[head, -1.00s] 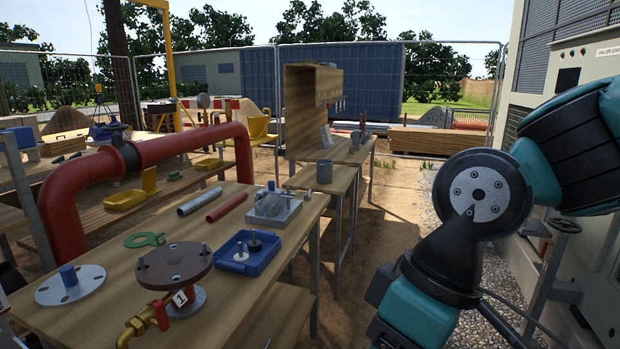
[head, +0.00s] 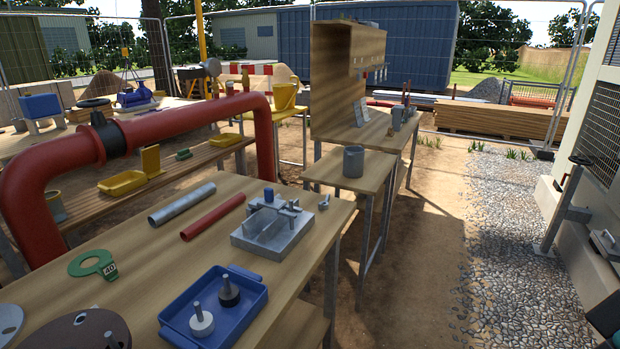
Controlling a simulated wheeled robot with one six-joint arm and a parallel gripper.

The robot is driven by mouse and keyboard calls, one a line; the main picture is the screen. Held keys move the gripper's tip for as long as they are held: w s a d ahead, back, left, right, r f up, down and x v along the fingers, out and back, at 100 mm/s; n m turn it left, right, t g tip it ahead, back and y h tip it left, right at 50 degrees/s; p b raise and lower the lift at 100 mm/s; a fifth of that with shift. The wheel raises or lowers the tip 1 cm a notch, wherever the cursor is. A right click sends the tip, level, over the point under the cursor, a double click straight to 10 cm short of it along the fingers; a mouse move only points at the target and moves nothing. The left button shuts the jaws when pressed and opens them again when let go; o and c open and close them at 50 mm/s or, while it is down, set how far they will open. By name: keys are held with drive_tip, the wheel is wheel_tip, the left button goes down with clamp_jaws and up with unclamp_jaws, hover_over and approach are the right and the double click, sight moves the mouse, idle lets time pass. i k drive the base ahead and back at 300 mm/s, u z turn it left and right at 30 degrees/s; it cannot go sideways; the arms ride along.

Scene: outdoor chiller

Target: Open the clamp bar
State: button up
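A grey metal clamp fixture (head: 272,229) sits on the near wooden workbench, close to its right edge. A bar with small upright parts (head: 275,208) lies across its top toward the back; I cannot tell whether it is latched. A small grey piece (head: 324,202) is at the fixture's right, by the bench edge. My gripper is not in view.
A blue tray (head: 255,284) with two stemmed pieces is in front of the fixture. A grey pipe (head: 182,203) and a red pipe (head: 213,216) lie to its left. A grey cup (head: 353,161) stands on the bench behind. Gravel ground (head: 500,260) to the right is open.

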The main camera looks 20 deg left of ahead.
sight(269, 200)
drive_tip(key=u, duration=0.1)
drive_tip(key=i, duration=0.85)
drive_tip(key=u, duration=0.9)
drive_tip(key=i, duration=0.7)
drive_tip(key=u, duration=0.55)
